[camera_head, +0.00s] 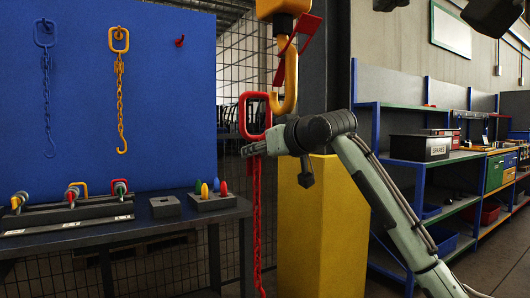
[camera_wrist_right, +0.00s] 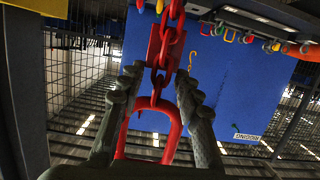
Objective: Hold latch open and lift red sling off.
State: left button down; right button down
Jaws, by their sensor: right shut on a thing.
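The yellow crane hook (camera_head: 289,85) hangs at the top middle of the head view. Its red latch (camera_head: 298,35) is across the upper hook; how far it stands open is hard to tell. The red sling's ring (camera_head: 254,104) is close to the hook's lower left curve; whether they touch is unclear. Its chain (camera_head: 257,225) hangs below. My right gripper (camera_head: 250,148) is at the ring's lower end. In the right wrist view my right gripper (camera_wrist_right: 157,88) has its fingers on both sides of the sling (camera_wrist_right: 150,104), shut on it. I cannot make out my left gripper's jaws.
A yellow pillar (camera_head: 308,230) stands behind my right arm. A dark table (camera_head: 100,235) with fixtures and several coloured pegs is at left. A blue board (camera_head: 85,130) carries a blue sling and a yellow chain (camera_head: 120,95). Shelves (camera_head: 425,165) stand at right.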

jog(key=shift+r, duration=0.35)
jog(key=shift+w+a+p, duration=0.7)
jog(key=shift+w+p, duration=0.2)
jog(key=shift+p, duration=0.25)
jog(key=shift+r+x, duration=0.1)
jog(key=shift+x, duration=0.65)
jog(key=shift+r+x, duration=0.15)
jog(key=shift+x, duration=0.65)
jog(key=shift+a, duration=0.1)
jog(key=shift+s+f, duration=0.1)
jog(key=shift+s, duration=0.05)
